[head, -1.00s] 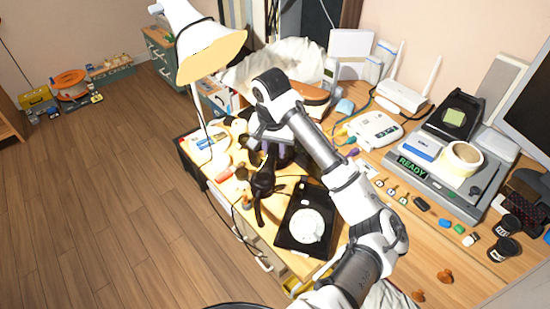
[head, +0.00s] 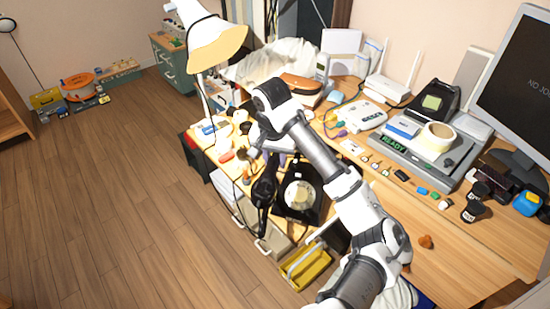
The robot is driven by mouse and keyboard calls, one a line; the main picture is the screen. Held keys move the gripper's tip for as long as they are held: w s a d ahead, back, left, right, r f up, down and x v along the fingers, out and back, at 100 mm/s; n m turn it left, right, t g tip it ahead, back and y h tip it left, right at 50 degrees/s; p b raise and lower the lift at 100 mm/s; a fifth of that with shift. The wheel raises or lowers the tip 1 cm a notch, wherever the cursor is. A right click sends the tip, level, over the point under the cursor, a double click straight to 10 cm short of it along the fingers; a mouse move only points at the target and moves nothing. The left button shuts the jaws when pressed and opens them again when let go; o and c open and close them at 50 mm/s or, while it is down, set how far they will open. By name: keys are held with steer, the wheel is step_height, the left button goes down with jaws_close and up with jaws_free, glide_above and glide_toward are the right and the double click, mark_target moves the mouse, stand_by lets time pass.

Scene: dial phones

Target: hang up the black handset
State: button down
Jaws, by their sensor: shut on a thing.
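The black handset (head: 263,192) hangs down, long and roughly upright in the picture, just left of the phone. My gripper (head: 270,156) is above it at the end of my white and grey arm and is shut on it. The arm partly hides the jaws, so the exact grip point is unclear. The black dial phone (head: 290,211) with its pale round dial sits near the desk's front edge. I cannot tell whether the handset touches the phone.
A white desk lamp (head: 213,40) stands left of my arm. Small bottles and loose items crowd the desk behind the gripper. A grey device with a tape roll (head: 437,138) is at the right. A yellow bin (head: 306,270) is below the desk edge.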

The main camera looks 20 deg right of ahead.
steer(key=s+a+f+n, duration=0.2)
steer(key=a+f+n, duration=0.1)
steer(key=a+f, duration=0.7)
steer(key=s+a+f+n, duration=0.2)
steer(key=a+f+n, duration=0.2)
steer(key=a+f, duration=0.6)
step_height(320, 180, down, 8)
steer(key=shift+s+a+f+y, duration=0.1)
steer(key=shift+s+a+y, duration=0.15)
steer(key=shift+y, duration=0.15)
